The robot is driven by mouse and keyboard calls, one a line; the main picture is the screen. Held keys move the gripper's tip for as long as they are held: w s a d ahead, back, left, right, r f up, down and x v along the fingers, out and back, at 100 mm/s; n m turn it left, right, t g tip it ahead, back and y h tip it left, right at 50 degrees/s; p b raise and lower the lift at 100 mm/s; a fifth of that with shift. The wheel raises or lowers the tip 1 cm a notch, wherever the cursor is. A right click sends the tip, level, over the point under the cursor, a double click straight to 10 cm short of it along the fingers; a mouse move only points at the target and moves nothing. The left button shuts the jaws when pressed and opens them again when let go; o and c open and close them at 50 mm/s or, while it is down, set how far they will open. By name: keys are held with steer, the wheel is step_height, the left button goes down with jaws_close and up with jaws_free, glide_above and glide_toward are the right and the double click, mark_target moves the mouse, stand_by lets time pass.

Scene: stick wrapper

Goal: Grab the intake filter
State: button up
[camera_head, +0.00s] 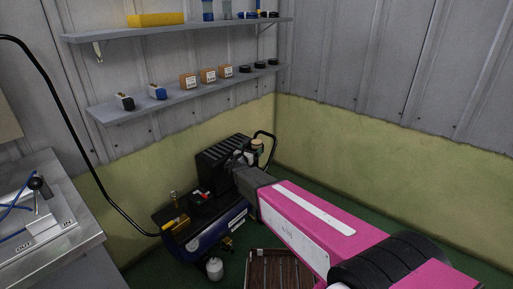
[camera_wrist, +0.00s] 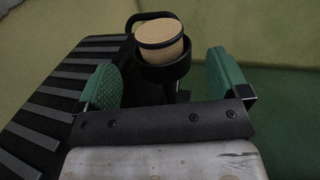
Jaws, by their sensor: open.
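The intake filter (camera_wrist: 160,42) is a tan, round-topped cylinder with a dark band, seated in a black cup, in the wrist view. In the head view, the filter (camera_head: 257,143) is small at the right end of the black and blue air compressor (camera_head: 222,222). My gripper (camera_wrist: 165,76) is open, with one green pad on each side of the filter's black cup and a gap on both sides. The filter's tan top lies slightly beyond the pads. In the head view my arm reaches down to the compressor and hides part of it.
The compressor's ribbed black cover (camera_wrist: 75,75) is left of my gripper, and a black handle (camera_head: 268,140) stands behind the filter. A yellow-green wall (camera_head: 350,155) is close behind. Two grey shelves (camera_head: 190,97) hold small parts. A workbench (camera_head: 75,225) stands at left.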

mark_target(254, 145)
steer(key=shift+r+x, duration=0.1)
steer(key=shift+x, duration=1.4)
steer(key=shift+r+x, duration=0.15)
steer(key=shift+x, duration=1.35)
steer(key=c, duration=1)
